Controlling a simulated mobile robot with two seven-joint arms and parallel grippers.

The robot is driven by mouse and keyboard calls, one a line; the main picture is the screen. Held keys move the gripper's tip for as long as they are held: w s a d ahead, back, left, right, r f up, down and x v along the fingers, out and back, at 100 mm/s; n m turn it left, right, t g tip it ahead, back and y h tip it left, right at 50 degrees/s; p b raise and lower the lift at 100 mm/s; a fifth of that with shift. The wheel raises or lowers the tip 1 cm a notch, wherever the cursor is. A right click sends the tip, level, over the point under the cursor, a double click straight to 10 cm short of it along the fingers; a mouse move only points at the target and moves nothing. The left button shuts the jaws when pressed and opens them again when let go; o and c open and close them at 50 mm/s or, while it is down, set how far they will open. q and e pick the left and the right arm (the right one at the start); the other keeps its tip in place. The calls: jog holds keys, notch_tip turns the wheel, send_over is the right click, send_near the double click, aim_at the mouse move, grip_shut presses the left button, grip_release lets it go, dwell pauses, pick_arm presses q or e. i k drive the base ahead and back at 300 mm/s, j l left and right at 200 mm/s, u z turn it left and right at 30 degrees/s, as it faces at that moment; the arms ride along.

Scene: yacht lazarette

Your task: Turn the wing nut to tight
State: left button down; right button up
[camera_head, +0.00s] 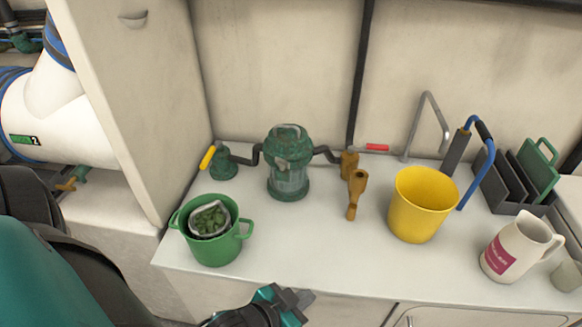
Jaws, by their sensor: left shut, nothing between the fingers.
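A green strainer (289,162) with a clear lower body stands at the back of the white counter. On its lid sits a small raised green fitting (287,131). The fitting is too small to tell whether it is the wing nut or a handle, or how tight it is. My left gripper (296,300) is shut and empty at the counter's front edge, in front of the strainer and apart from it. My right gripper is out of view.
Pipes join the strainer to a yellow-handled valve (208,158) and a red-handled valve (376,147). A green pot (215,250) stands front left, a brass fitting (356,190) and yellow bucket (420,208) to the right. The counter's front middle is clear.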

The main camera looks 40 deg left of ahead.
aim_at(283, 165)
jog(key=k+u, duration=0.15)
jog(key=u, duration=0.85)
jog(key=j, duration=0.1)
